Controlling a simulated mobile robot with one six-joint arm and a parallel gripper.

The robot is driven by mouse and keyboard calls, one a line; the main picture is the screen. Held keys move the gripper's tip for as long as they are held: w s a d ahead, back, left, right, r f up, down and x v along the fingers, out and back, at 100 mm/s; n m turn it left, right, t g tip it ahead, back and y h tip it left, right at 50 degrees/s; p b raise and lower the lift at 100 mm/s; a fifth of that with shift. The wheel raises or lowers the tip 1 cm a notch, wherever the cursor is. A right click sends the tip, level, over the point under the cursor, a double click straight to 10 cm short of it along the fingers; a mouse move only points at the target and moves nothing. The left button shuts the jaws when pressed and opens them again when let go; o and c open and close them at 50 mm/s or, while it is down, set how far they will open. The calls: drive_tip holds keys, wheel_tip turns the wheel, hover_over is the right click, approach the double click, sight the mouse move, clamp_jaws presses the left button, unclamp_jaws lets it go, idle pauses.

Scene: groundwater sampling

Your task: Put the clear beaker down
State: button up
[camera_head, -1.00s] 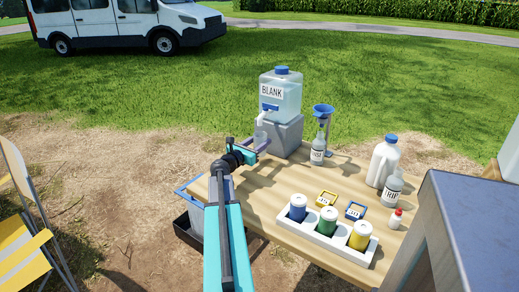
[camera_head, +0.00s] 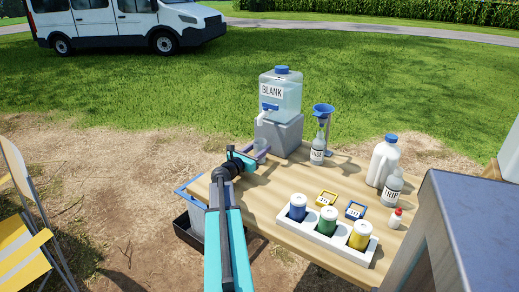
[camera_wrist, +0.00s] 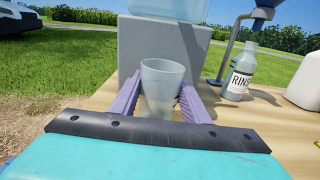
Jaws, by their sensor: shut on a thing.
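The clear beaker (camera_wrist: 161,88) is between the two purple fingers of my gripper (camera_wrist: 160,103) in the wrist view, upright, in front of the grey block. My gripper is shut on it. In the head view the beaker (camera_head: 260,144) shows small at the gripper's end (camera_head: 257,153), over the far left part of the wooden table (camera_head: 230,192). Its base is low, near the table top; I cannot tell whether it touches.
The BLANK container (camera_head: 281,92) stands on a grey block (camera_head: 280,134) just behind the beaker. To the right are the RINSE bottle (camera_head: 318,152), a blue funnel on a stand (camera_head: 324,112), a white jug (camera_head: 383,162) and a white rack (camera_head: 318,243) of colored-label bottles. Clear table lies between.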

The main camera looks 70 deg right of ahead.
drive_tip(key=shift+f, duration=0.15)
drive_tip(key=o, duration=1)
drive_tip(key=shift+r, duration=0.25)
drive_tip(key=shift+b+v, duration=0.5)
drive_tip(key=shift+v, duration=5.5)
